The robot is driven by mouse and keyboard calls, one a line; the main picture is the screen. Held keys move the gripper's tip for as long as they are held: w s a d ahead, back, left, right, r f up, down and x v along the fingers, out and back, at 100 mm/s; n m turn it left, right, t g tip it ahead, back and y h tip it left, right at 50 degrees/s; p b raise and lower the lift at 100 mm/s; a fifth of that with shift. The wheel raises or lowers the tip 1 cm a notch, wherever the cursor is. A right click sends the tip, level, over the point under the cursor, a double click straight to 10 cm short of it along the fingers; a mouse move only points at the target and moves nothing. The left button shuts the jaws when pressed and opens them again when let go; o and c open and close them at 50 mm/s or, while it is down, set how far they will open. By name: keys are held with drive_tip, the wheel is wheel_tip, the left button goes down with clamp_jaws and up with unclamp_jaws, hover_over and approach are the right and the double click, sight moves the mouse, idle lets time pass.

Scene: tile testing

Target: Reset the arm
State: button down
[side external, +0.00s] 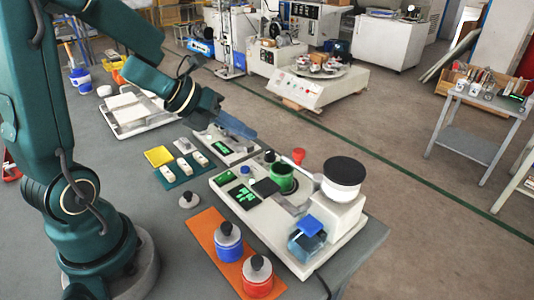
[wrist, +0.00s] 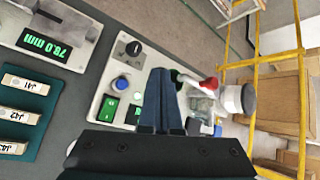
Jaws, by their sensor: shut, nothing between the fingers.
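My gripper (side external: 240,128) is in the air above the grey bench in the side external view, over the area of a small device with a green display (side external: 222,147). Its dark blue fingers also show in the wrist view (wrist: 161,75), pressed together with nothing between them. The fingers point toward the white test machine (side external: 262,208), which has green displays, a green cup and a black-topped white cylinder. In the wrist view the fingers cover part of this machine. I cannot tell the exact height of my gripper above the bench.
White labelled tiles (side external: 183,165) lie on a dark green mat, beside a yellow pad (side external: 158,156). A blue jar (side external: 228,242) and a red jar (side external: 258,278) stand on an orange mat (side external: 204,226). A white tray (side external: 123,112) is farther back. The bench's right edge drops to the floor.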

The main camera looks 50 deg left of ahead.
wheel_tip(320, 180, up, 10)
drive_tip(key=w+d+n+t+y, duration=0.2)
drive_tip(key=n+t, duration=0.3)
drive_tip(key=n, duration=0.1)
drive_tip(key=s+r+n+y, duration=0.2)
drive_tip(key=s+n+y, duration=0.2)
drive_tip(key=n, duration=0.7)
drive_tip(key=s+d+f+n+g+h, duration=0.1)
drive_tip(key=s+d+f+n+g, duration=0.2)
drive_tip(key=s+n, duration=0.3)
drive_tip(key=s+d+f+n+g+h, duration=0.1)
drive_tip(key=s+d+f+n+g, duration=0.1)
drive_tip(key=s+f+n+g, duration=0.3)
drive_tip(key=s+n, duration=0.1)
drive_tip(key=n, duration=0.2)
drive_tip(key=shift+s+d+h, duration=0.35)
drive_tip(key=shift+d+h, duration=0.05)
